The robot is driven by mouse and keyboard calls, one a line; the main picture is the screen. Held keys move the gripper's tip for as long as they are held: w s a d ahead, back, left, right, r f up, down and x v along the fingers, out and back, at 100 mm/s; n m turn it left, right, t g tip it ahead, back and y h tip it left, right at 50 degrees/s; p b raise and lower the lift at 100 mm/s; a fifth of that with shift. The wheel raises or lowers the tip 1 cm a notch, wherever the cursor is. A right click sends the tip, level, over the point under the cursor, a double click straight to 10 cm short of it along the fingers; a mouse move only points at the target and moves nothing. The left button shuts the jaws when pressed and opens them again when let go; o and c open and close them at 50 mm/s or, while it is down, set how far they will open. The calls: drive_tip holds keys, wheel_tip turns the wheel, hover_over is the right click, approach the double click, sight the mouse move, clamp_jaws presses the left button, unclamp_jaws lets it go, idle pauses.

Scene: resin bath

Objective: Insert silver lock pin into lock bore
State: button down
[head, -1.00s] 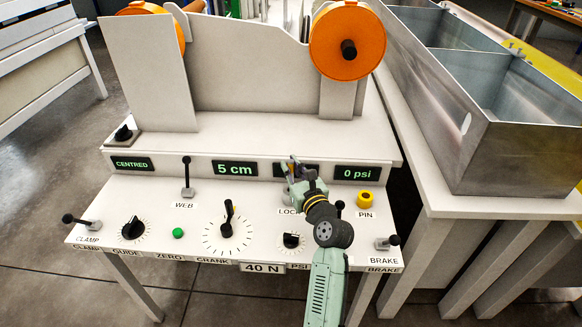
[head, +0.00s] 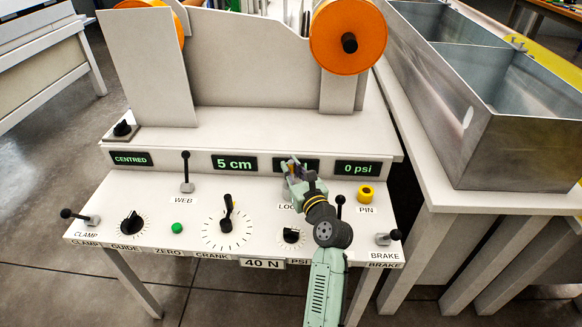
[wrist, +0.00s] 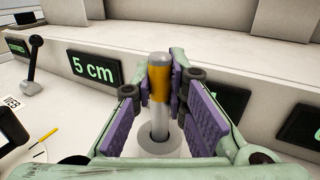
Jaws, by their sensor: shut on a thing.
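The silver lock pin (wrist: 159,103) has a yellow band near its top and stands roughly upright in the wrist view. My gripper (wrist: 158,98) is shut on it, with a purple pad on each side. In the head view my gripper (head: 291,170) is over the LOCK spot of the panel. The lock bore (wrist: 160,136) is a dark opening in a round grey collar directly below the pin. The pin's lower end meets the dark opening; how deep it sits, I cannot tell.
The yellow PIN holder (head: 366,192) is to the right. The WEB lever (head: 187,172) and crank (head: 227,216) are to the left. A black-knobbed lever (head: 340,204) stands close to my arm. The display ledge (head: 260,166) rises just behind my gripper.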

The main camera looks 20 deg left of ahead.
drive_tip(key=shift+f+b, duration=0.7)
drive_tip(key=shift+f, duration=0.65)
drive_tip(key=c, duration=1.5)
unclamp_jaws()
drive_tip(key=v, duration=1.2)
